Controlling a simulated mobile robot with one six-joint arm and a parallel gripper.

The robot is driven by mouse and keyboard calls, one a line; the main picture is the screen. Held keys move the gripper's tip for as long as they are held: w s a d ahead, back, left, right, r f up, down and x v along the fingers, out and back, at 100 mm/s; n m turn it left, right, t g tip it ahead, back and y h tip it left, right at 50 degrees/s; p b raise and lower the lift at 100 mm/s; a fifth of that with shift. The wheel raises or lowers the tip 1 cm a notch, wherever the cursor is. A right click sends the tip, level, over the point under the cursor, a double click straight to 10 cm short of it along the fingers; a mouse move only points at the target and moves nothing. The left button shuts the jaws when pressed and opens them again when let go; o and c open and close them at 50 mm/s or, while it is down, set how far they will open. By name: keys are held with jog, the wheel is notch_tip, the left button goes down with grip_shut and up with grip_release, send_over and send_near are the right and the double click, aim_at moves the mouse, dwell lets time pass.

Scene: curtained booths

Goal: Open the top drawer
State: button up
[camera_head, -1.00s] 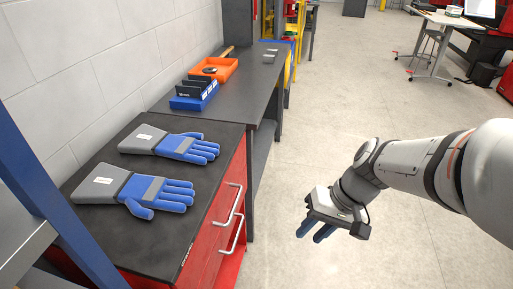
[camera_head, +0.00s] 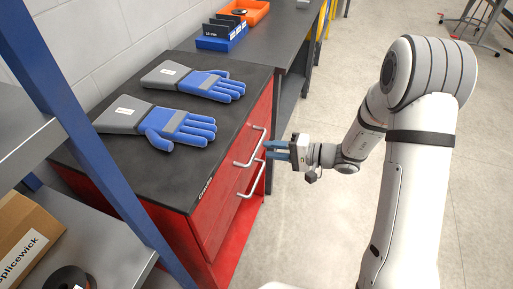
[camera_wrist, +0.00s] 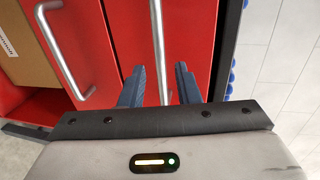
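The red drawer cabinet (camera_head: 205,235) with a dark top stands left of my arm. The top drawer's silver bar handle (camera_head: 243,163) is near the cabinet's top edge, and the lower drawer's handle (camera_head: 258,181) is below it. My gripper (camera_head: 268,150) points at the cabinet front, close to the top handle. In the wrist view, my gripper (camera_wrist: 158,80) is open, with one dark blue finger on each side of the top handle (camera_wrist: 157,30). Gaps show between handle and fingers. The lower handle (camera_wrist: 62,50) is to the left. The drawers look shut.
Two blue and grey gloves (camera_head: 180,126) lie on the cabinet top. A blue-posted shelf (camera_head: 95,150) stands at the near left with a cardboard box (camera_head: 25,240). A grey bench (camera_head: 285,45) adjoins behind. Floor right of the cabinet is clear.

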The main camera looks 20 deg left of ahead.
aim_at(257, 146)
jog(key=x, duration=0.5)
jog(key=shift+a, duration=0.2)
grip_shut()
